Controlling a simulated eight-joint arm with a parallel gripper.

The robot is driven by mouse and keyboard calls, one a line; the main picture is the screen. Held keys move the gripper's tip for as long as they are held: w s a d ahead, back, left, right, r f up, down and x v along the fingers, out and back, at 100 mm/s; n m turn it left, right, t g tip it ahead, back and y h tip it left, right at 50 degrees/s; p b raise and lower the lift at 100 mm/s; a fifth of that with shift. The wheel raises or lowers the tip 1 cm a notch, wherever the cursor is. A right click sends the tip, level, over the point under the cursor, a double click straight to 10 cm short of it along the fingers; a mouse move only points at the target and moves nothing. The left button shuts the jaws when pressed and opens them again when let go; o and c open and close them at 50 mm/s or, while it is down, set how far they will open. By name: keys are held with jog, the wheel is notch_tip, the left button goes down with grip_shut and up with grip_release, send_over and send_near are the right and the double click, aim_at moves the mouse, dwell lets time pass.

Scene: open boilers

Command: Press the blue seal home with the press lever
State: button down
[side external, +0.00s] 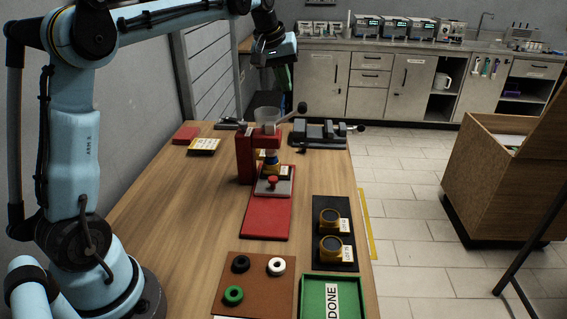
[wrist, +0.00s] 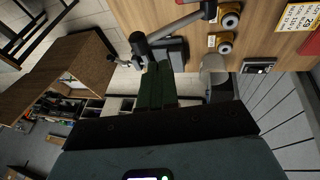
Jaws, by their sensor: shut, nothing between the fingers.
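The red press (side external: 245,158) stands on a red base mid-table. Its lever runs up and right to a dark knob (side external: 302,107). A blue ring, apparently the blue seal (side external: 271,155), sits under the press head around a yellow part; how deep it sits is too small to tell. My gripper (side external: 287,88) is shut and empty, high above the back of the table, apart from the lever. In the wrist view its dark green fingers (wrist: 156,88) point past a grey bar with a dark knob (wrist: 138,43), likely the lever.
A brown mat with black, white and green rings (side external: 256,290) lies in front. Beside it are a green DONE tray (side external: 306,300) and a black tray (side external: 333,206) with two yellow housings. A grey vise (side external: 318,133) stands at the back right.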

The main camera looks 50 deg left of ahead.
jog(key=shift+w+d+f, duration=0.3)
jog(key=shift+f, duration=0.2)
jog(key=shift+w+d+f, duration=0.25)
jog(key=shift+d+f, duration=0.05)
jog(key=shift+f, duration=0.25)
jog(key=shift+w+d+f, duration=0.3)
jog(key=shift+f, duration=0.2)
